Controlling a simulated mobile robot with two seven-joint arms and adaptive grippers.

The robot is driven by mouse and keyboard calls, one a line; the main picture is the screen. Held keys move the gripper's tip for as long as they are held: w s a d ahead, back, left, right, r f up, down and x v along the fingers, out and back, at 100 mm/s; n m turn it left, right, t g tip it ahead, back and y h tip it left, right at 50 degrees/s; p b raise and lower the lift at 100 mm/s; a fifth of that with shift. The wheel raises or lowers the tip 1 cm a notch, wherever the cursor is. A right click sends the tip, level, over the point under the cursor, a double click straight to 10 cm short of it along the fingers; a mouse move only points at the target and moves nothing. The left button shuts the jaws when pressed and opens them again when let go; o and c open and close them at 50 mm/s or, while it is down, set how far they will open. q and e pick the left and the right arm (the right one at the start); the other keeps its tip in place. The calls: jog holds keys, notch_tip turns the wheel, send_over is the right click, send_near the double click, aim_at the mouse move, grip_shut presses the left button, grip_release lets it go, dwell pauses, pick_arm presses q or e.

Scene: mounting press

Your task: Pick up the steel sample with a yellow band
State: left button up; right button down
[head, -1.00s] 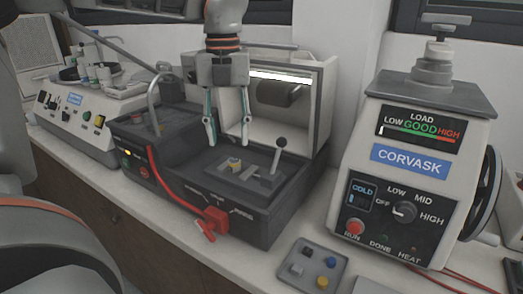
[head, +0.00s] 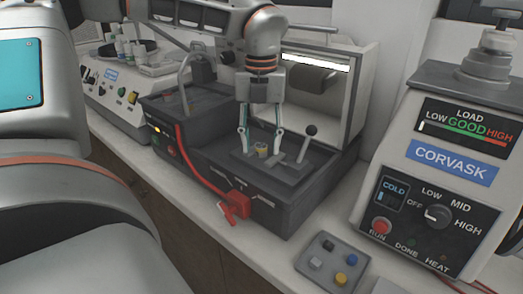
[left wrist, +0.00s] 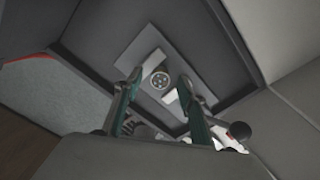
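The steel sample with a yellow band (head: 262,150) stands in a small clamp on the deck of the dark cutting machine. In the left wrist view its round, dotted end face (left wrist: 160,80) shows between two light clamp jaws. My left gripper (head: 261,152) points down over it, open, with one finger on each side. In the left wrist view the fingertips (left wrist: 160,75) flank the sample with a gap visible around it. Whether the fingers touch the clamp, I cannot tell. My right gripper is not in view.
A black-knobbed lever (head: 306,145) rises right of the clamp. The machine's raised light hood (head: 345,110) stands behind. A grey tray (head: 318,278) with several colored pieces and the CORVASK press (head: 440,190) are to the right.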

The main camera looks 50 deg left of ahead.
pick_arm(q)
grip_shut()
jog(key=shift+r, duration=0.1)
